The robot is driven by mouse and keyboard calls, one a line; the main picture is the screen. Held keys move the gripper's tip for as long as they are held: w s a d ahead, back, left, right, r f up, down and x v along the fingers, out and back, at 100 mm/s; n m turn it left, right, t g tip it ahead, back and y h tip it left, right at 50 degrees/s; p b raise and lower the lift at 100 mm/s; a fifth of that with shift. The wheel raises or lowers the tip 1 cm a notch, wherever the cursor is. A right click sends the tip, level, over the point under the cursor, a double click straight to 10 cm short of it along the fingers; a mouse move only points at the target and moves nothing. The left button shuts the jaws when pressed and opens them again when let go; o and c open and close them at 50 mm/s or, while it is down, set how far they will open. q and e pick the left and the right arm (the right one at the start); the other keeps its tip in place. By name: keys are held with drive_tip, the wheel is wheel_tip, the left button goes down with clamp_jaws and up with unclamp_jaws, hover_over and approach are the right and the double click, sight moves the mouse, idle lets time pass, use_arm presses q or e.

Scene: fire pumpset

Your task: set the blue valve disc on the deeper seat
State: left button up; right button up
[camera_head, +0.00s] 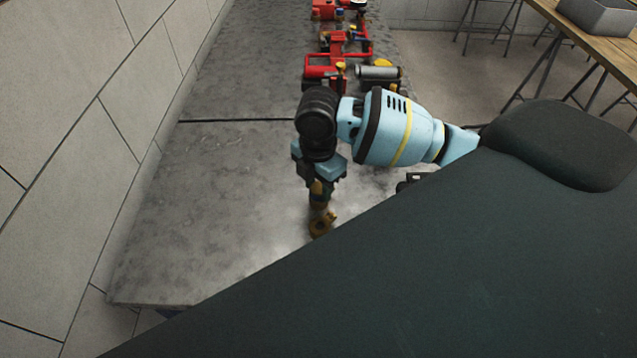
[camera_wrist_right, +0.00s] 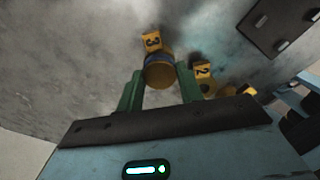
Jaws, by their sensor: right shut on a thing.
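The blue valve disc (camera_wrist_right: 159,60) shows in the right wrist view as a round brass-yellow piece with a blue band. My right gripper (camera_wrist_right: 160,76) has its green fingers on either side of it and is shut on it. In the head view my right gripper (camera_head: 319,193) points down, just above a yellow fitting (camera_head: 321,225) on the counter. A yellow tag marked 3 (camera_wrist_right: 152,41) is right by the disc. A tag marked 2 (camera_wrist_right: 203,71) is on a yellow piece to its right. The seat openings and their depths cannot be made out. My left gripper is not in view.
The grey counter (camera_head: 215,215) is bare to the left of my right arm. Red pipework (camera_head: 335,62) stands at its far end, and a tiled wall (camera_head: 60,130) runs along the left. A dark plate (camera_wrist_right: 280,25) lies at upper right in the wrist view.

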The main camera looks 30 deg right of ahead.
drive_tip(key=shift+f, duration=0.3)
idle(1.8)
drive_tip(key=o, duration=1.2)
wheel_tip(320, 180, up, 8)
drive_tip(key=shift+f, duration=0.1)
idle(0.4)
